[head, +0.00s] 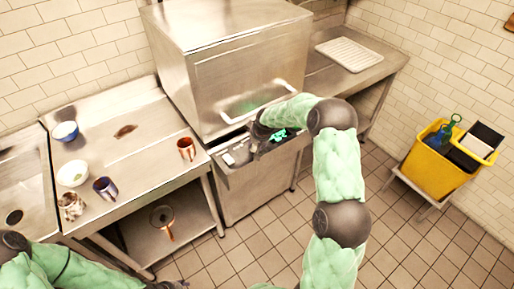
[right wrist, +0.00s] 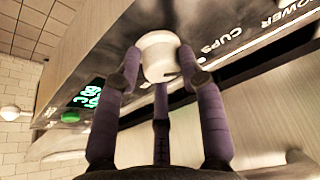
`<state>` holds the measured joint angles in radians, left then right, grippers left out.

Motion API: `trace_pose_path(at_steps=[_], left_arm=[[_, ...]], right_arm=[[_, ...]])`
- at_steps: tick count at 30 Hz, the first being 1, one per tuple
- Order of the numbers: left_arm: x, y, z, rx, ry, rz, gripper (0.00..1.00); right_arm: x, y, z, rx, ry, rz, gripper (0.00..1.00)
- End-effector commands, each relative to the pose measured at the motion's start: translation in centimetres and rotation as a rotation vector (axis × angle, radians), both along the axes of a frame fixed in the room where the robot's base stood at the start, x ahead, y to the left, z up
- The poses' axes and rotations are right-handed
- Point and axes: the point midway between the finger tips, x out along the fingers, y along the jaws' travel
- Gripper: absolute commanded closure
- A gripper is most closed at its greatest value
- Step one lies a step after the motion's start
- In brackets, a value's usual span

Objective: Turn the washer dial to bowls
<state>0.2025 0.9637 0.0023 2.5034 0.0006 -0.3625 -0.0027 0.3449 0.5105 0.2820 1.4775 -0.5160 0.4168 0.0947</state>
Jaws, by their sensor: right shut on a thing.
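The steel washer (head: 250,80) stands at the back middle, with a control panel (head: 232,158) on the front below its hood. In the right wrist view, the white round dial (right wrist: 158,55) sits on the metal panel, with the words CUPS and POWER printed to its right. My right gripper (head: 262,138) is at the panel, its purple fingers shut around the dial. The dial's pointer and the bowls label cannot be made out. In the head view, the dial is hidden. A dark part of my left gripper (head: 168,285) shows at the bottom edge, mostly cut off.
A green lit display (right wrist: 88,95) and a green button (right wrist: 70,117) are left of the dial. A yellow bin (head: 440,165) stands at right. Tiled floor is clear between.

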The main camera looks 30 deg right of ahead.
Motion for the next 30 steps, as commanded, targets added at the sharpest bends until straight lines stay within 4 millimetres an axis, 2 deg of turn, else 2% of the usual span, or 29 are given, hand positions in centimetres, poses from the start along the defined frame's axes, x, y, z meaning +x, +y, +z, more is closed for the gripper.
trace_pose_path(at_steps=[1,12,21,30], left_arm=[[0.0,0.0,-1.6,0.000,0.000,0.000,0.51],[0.0,0.0,-7.9,0.000,0.000,0.000,0.51],[0.0,0.0,-10.9,0.000,0.000,0.000,0.51],[0.0,0.0,-12.3,0.000,0.000,0.000,0.51]], right_arm=[[0.5,0.4,-0.4,0.000,-0.015,-0.027,0.93],[0.6,0.5,-0.4,0.003,-0.018,-0.301,0.94],[0.7,0.5,0.0,0.004,-0.019,-0.481,0.95],[0.7,0.4,0.3,0.005,-0.019,-0.594,0.95]])
